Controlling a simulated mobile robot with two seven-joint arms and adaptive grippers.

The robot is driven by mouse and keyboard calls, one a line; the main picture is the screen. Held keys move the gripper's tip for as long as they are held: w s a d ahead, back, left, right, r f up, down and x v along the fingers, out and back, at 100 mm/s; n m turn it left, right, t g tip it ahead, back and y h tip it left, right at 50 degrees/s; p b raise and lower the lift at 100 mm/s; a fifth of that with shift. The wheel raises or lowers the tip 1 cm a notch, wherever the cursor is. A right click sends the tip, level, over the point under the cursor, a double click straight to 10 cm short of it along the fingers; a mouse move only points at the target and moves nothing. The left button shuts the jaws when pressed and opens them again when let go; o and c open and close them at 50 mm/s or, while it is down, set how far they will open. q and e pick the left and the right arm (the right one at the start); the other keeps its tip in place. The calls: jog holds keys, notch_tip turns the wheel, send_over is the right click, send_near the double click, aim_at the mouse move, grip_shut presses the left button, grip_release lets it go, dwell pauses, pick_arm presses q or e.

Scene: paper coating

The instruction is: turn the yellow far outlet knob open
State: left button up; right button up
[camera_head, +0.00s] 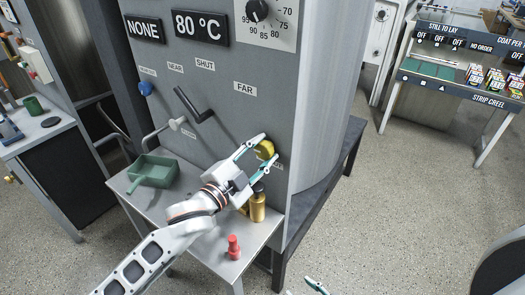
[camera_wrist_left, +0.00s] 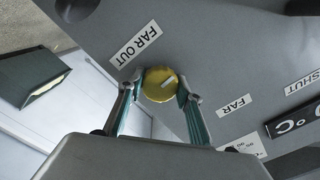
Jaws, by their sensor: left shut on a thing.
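The yellow far outlet knob (camera_head: 265,149) is a round knob on the grey machine's front, right of the lever and below the FAR label. In the left wrist view the knob (camera_wrist_left: 160,85) sits beside the FAR OUT label (camera_wrist_left: 136,45), with a pale mark on its face. My left gripper (camera_head: 268,147) has its fingers on either side of the knob and is shut on it. Only a fingertip of my right gripper (camera_head: 316,286) shows at the bottom edge of the head view, so its state is unclear.
Below the knob, a grey shelf (camera_head: 205,245) holds a green tray (camera_head: 153,171), a gold bottle (camera_head: 257,207) and a red object (camera_head: 233,247). A dark lever (camera_head: 193,105) and a blue knob (camera_head: 145,88) are on the machine's front. Open floor lies to the right.

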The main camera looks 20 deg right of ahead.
pick_arm(q)
jog(key=n, duration=0.5)
jog(key=shift+f+n, duration=0.1)
jog(key=shift+n, duration=0.3)
jog(key=n, duration=0.4)
jog(key=shift+n, duration=0.7)
jog(key=o, duration=1.1)
jog(key=shift+s+a, duration=0.1)
jog(key=v, duration=1.1)
jog(key=shift+s+a, duration=0.25)
jog(key=shift+a, duration=0.05)
